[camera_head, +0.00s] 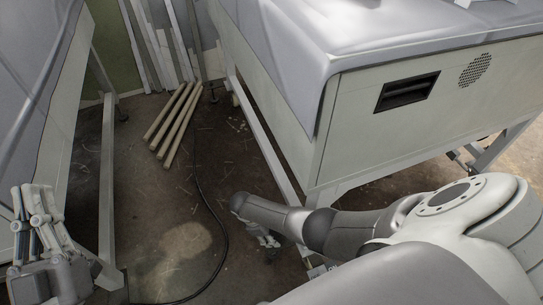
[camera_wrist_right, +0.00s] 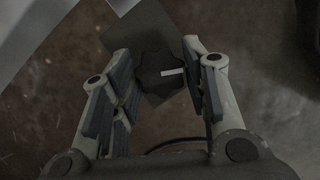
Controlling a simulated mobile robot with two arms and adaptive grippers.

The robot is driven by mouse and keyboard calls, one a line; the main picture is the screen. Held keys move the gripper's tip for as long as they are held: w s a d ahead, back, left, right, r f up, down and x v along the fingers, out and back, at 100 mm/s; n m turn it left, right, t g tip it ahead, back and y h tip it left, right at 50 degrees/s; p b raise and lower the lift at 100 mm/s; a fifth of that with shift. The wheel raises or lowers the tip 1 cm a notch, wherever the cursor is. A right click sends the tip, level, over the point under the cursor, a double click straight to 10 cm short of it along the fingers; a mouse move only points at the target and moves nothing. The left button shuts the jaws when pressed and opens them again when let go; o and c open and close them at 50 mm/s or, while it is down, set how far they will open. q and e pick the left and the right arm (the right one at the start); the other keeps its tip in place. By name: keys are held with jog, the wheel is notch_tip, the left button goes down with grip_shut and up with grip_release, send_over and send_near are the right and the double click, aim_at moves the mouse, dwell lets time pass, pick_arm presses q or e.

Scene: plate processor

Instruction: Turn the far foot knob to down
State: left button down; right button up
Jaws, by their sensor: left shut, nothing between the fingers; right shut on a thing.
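A dark, lobed foot knob (camera_wrist_right: 158,72) with a white pointer mark shows in the right wrist view, in front of a dark square plate (camera_wrist_right: 150,35). The white mark points to the right in that view. My right gripper (camera_wrist_right: 160,78) has its two fingers on either side of the knob and is shut on it. In the head view my right gripper (camera_head: 267,239) is low beside the machine's lower frame, mostly hidden by my arm, and the knob is hidden there. My left gripper (camera_head: 35,222) is shut and empty at the lower left.
A pale machine (camera_head: 400,135) with a vent and a recessed handle fills the upper right. Another pale machine frame (camera_head: 107,190) stands at the left. Wooden poles (camera_head: 175,122) and a black cable (camera_head: 212,215) lie on the floor. The floor between the machines is otherwise mostly clear.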

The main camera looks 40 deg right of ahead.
jog(key=shift+s, duration=0.1)
dwell(0.4)
jog(key=o, duration=1)
jog(key=v, duration=1.2)
jog(key=shift+d, duration=0.15)
